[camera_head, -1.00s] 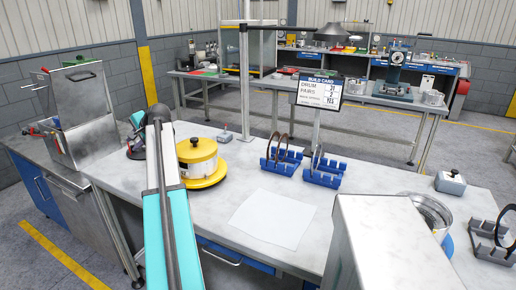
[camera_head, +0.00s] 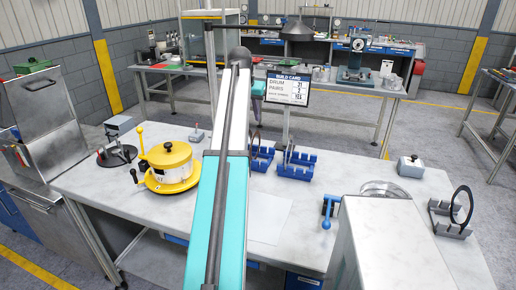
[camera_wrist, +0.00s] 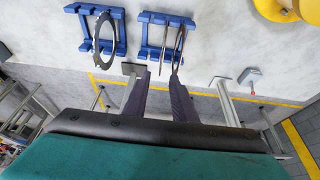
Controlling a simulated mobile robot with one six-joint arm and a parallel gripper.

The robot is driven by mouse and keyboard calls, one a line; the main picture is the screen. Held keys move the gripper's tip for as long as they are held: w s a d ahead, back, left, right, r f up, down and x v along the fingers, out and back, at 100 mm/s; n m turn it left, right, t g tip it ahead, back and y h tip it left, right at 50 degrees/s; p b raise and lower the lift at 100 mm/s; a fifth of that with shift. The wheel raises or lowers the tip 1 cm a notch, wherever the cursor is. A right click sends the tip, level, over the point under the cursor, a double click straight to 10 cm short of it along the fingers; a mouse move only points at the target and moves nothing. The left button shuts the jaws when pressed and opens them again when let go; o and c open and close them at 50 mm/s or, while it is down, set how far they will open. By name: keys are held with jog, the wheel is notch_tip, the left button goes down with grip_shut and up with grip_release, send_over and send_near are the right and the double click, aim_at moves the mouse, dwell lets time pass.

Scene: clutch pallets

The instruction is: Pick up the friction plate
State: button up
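Two blue racks stand on the light worktop. The left rack (camera_head: 262,164) holds thin brownish ring plates (camera_head: 256,145) on edge, probably the friction plates; the arm partly covers it. The right rack (camera_head: 296,172) holds thin upright rings. In the wrist view, one rack (camera_wrist: 117,39) holds a dark-grey ring (camera_wrist: 104,40), and the other rack (camera_wrist: 146,45) holds two thin plates (camera_wrist: 180,45) seen nearly edge-on. My gripper (camera_wrist: 160,79) is open and empty, its fingertips pointing toward the second rack and apparently short of its plates.
A yellow-based pot (camera_head: 170,168) stands left of the arm. A build card sign (camera_head: 287,88) stands behind the racks. A white sheet (camera_head: 268,217) lies in front of them. A ring stand (camera_head: 452,228) and a small grey box (camera_head: 411,168) are at right.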

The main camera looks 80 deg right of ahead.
aim_at(255, 136)
jog(key=shift+w+f, duration=0.1)
jog(key=shift+f, duration=0.05)
jog(key=shift+p+x, duration=0.8)
jog(key=shift+x, duration=3.45)
jog(key=shift+w+f, duration=0.1)
jog(key=shift+w+p+x, duration=0.2)
jog(key=shift+p+x, duration=0.75)
jog(key=shift+x, duration=1.5)
jog(key=shift+s, duration=0.1)
grip_shut()
